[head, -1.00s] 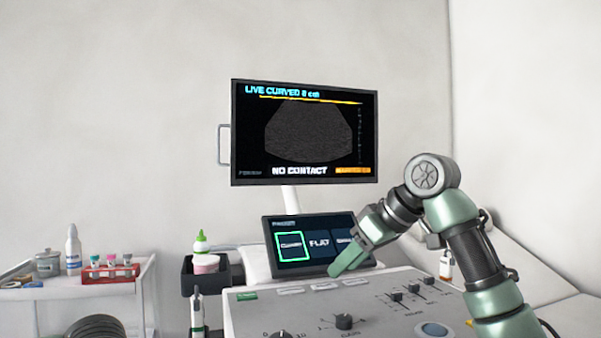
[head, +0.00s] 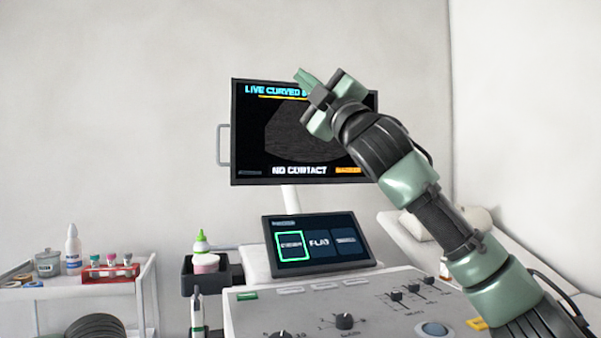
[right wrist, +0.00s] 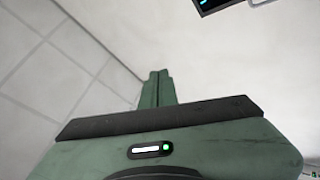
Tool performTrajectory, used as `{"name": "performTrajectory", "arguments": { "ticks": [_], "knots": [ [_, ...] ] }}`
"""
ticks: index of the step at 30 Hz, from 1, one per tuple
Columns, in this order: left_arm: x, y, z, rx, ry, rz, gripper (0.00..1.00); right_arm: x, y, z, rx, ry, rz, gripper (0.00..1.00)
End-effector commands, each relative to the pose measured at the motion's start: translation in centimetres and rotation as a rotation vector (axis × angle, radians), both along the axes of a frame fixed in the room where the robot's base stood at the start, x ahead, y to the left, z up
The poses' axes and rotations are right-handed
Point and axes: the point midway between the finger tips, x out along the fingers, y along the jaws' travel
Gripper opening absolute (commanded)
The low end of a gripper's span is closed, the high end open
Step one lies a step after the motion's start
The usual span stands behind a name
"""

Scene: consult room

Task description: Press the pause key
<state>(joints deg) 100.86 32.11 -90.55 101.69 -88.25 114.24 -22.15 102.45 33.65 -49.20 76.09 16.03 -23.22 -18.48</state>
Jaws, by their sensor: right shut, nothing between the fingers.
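The ultrasound console (head: 380,315) stands in front of me, with knobs, sliders and a row of small pale keys (head: 324,286) along its back edge. I cannot read which key is pause. My right gripper (head: 303,77) is raised well above the console, in front of the upper monitor (head: 250,130). It is shut and empty; its closed fingers also show in the right wrist view (right wrist: 158,88). The monitor reads "LIVE CURVED" and "NO CONTACT"; my arm hides its right part. The left gripper is not in view.
A small touch screen (head: 318,262) stands behind the keys, its left tile outlined green. At the left a white cart (head: 100,290) holds bottles and a red tube rack (head: 110,272). A dark bin (head: 205,275) hangs beside the console. A couch (head: 520,260) is behind my right arm.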

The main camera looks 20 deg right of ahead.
Motion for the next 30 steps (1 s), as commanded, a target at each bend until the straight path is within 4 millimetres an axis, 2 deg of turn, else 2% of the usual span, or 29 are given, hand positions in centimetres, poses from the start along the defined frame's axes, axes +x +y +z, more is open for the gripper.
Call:
{"name": "performTrajectory", "arguments": {
  "ticks": [1,3,5,8,11,15,18,21,26,30],
  "knots": [
    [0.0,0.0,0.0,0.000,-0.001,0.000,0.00,-1.4,1.8,1.1,-0.080,-0.086,0.004,0.00],
    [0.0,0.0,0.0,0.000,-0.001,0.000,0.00,-3.4,4.4,2.2,-0.202,-0.208,0.016,0.00],
    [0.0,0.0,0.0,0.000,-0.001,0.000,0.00,-5.1,6.8,2.5,-0.309,-0.308,0.027,0.00],
    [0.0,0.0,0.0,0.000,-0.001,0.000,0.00,-8.0,10.9,2.1,-0.496,-0.467,0.054,0.00],
    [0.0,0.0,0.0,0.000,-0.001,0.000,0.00,-10.6,14.7,0.3,-0.692,-0.613,0.090,0.00],
    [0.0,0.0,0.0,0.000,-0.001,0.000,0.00,-13.5,19.2,-4.1,-0.976,-0.796,0.160,0.00],
    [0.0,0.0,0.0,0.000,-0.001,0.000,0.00,-15.0,21.4,-8.3,-1.185,-0.907,0.225,0.00],
    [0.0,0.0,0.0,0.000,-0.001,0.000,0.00,-15.9,22.6,-13.0,-1.397,-0.999,0.304,0.00],
    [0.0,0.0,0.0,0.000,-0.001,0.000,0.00,-16.5,21.8,-21.0,-1.733,-1.102,0.464,0.00],
    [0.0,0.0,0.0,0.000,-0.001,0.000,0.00,-16.5,18.7,-27.2,-2.019,-1.137,0.641,0.00]
  ]
}}
